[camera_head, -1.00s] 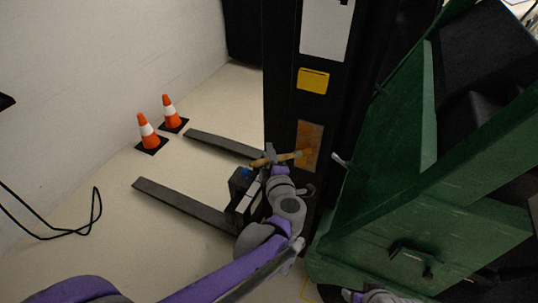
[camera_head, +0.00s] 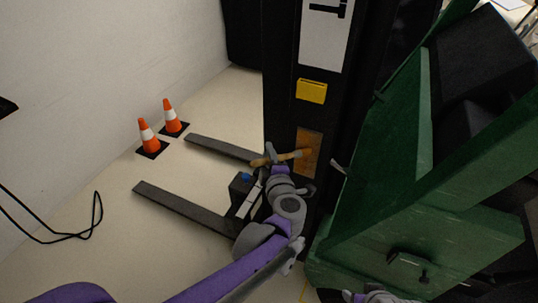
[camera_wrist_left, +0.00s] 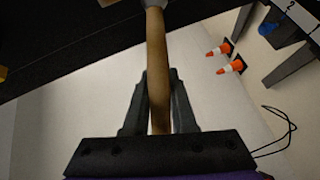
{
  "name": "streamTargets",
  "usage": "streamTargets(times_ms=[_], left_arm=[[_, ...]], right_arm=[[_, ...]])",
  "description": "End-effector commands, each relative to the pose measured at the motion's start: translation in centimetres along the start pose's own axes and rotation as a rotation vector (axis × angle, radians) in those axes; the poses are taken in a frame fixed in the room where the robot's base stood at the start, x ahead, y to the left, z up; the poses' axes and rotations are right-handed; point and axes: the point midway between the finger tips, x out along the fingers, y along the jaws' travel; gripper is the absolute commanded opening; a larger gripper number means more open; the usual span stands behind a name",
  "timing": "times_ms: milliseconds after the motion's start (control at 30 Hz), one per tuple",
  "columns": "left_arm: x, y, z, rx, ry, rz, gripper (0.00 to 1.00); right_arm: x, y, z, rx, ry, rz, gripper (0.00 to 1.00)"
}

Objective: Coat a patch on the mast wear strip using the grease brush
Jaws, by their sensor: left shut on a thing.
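The mast (camera_head: 283,60) is a tall black upright in the middle of the head view. An orange-brown wear strip (camera_head: 309,138) is set low on its face. My left gripper (camera_head: 270,156) is shut on the wooden handle of the grease brush (camera_head: 259,162). The brush lies nearly level, and its head end overlaps the lower part of the strip; I cannot tell whether it touches. In the left wrist view the brush handle (camera_wrist_left: 157,60) runs up between the fingers of my left gripper (camera_wrist_left: 158,85).
A large green bin (camera_head: 420,230) stands close on the right. Two dark forks (camera_head: 180,206) lie low at left, with two orange cones (camera_head: 149,136) beyond them. A black cable (camera_head: 72,235) lies on the floor. A yellow box (camera_head: 312,91) is on the mast above the strip.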

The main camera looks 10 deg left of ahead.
Motion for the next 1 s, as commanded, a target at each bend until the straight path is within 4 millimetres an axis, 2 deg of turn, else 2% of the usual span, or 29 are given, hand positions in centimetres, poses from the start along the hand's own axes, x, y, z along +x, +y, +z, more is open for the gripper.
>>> streamTargets(times_ms=[467,1000], left_arm=[[-0.1,0.3,-0.1,0.000,0.000,0.000,0.00],[-0.4,2.8,-0.6,-0.001,0.000,0.000,0.00]], right_arm=[[-0.2,0.0,-0.1,0.000,0.001,0.000,0.58],[-1.8,0.0,-1.1,0.000,0.007,0.000,0.58]])
